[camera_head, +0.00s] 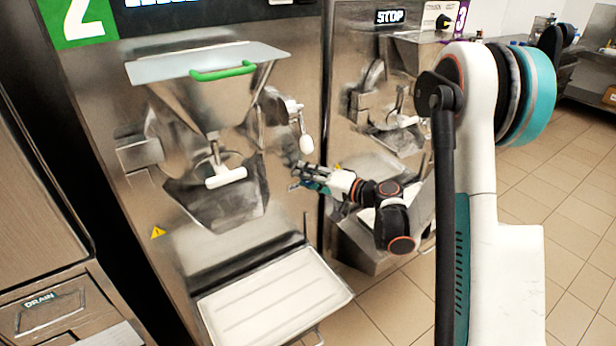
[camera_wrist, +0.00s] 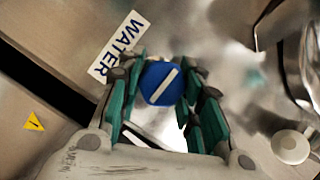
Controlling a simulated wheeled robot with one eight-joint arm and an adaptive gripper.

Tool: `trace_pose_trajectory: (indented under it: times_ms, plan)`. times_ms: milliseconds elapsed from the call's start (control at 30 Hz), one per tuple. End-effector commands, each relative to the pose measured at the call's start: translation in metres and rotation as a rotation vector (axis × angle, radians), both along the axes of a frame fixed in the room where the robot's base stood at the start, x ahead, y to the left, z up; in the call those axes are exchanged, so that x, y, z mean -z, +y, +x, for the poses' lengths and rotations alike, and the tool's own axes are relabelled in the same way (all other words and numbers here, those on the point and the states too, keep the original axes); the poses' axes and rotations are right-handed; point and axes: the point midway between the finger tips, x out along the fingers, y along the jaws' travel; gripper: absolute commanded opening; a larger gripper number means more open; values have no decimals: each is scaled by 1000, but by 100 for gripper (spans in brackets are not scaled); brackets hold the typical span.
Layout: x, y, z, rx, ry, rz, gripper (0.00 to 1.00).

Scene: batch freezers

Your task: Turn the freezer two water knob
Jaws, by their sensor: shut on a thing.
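Freezer two (camera_head: 230,130) is the steel machine with the green "2" label (camera_head: 78,18) in the head view. In the wrist view, the blue round water knob (camera_wrist: 161,84) with a white bar sits between the fingertips of my gripper (camera_wrist: 160,88). The white bar slants up to the right. A white "WATER" label (camera_wrist: 118,48) is beside the knob. The teal fingers are shut on the knob from both sides. In the head view my gripper (camera_head: 300,178) reaches the right side of freezer two's front, and it hides the knob there.
A white-handled lever (camera_head: 306,144) is just above my gripper. A white tray (camera_head: 275,305) sits low in front of freezer two. Freezer three (camera_head: 375,110) stands close on the right. Tiled floor (camera_head: 540,190) is open at the right.

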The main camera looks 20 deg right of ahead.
Motion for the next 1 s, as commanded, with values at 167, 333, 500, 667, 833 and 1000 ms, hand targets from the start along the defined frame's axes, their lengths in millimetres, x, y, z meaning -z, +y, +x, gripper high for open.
trace_pose_trajectory:
  times_ms: [167,333,500,667,833,1000]
  plan:
    - [0,-1,0,1,0,0,9]
    - [0,-1,0,1,0,0,55]
    - [0,0,0,1,0,-1,55]
    - [0,-1,0,1,0,-1,55]
    - [-2,-10,-10,4,0,-1,55]
    - [-6,-31,-35,5,0,0,55]
